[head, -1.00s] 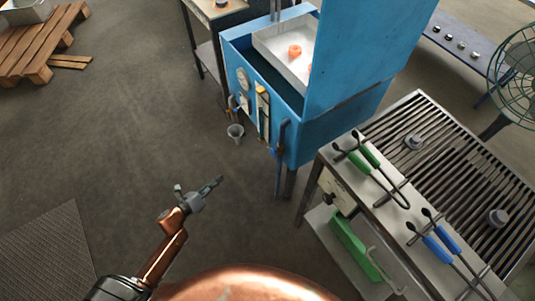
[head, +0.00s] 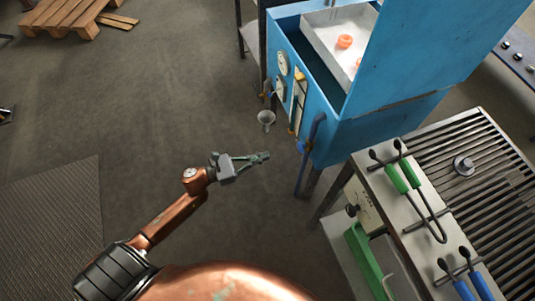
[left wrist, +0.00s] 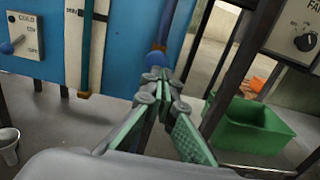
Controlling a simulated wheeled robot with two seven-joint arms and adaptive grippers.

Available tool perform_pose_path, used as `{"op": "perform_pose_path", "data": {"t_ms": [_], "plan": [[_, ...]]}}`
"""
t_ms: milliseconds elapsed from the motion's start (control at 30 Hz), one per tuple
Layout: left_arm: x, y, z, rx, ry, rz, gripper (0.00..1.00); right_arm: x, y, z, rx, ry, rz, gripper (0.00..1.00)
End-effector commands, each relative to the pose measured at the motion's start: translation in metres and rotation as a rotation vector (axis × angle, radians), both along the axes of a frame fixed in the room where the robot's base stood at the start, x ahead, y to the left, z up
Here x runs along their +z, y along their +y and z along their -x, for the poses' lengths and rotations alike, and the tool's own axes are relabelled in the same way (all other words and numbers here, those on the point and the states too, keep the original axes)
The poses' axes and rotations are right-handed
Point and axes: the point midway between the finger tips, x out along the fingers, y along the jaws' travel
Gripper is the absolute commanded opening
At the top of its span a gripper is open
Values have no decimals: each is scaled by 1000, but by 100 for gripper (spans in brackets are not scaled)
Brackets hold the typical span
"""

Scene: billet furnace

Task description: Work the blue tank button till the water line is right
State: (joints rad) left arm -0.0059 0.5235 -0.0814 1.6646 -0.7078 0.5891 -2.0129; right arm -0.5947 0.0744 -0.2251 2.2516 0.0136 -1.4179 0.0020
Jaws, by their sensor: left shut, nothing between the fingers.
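The blue tank (head: 345,130) stands at upper centre in the head view with its lid raised. A round blue button (head: 301,147) sits low on its front, at the foot of a dark blue pipe; in the left wrist view the button (left wrist: 157,59) is just beyond my fingertips. A tall gauge strip (head: 297,100) is on the tank front; the water line on it is too small to read. My left gripper (head: 266,156) is shut and empty, pointing at the button, apart from it in the head view. My right gripper is out of view.
A metal cup (head: 265,119) is under the tank's small tap. A slatted bench (head: 465,150) with green and blue tongs stands at right. A green bin (left wrist: 250,125) is right of my gripper. Open floor (head: 150,110) lies to the left.

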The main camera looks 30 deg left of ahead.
Motion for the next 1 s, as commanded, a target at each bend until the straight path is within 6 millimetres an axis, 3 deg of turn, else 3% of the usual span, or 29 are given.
{"op": "perform_pose_path", "data": {"t_ms": [267,367,600,1000], "plan": [[-3,-36,-46,-3,0,0,0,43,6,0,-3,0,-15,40],[-3,-48,-61,-2,1,0,0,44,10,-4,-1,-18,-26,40],[-3,-67,-85,-2,3,0,0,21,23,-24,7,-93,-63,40],[-1,-71,-91,0,2,1,0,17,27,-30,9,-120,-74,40]]}}
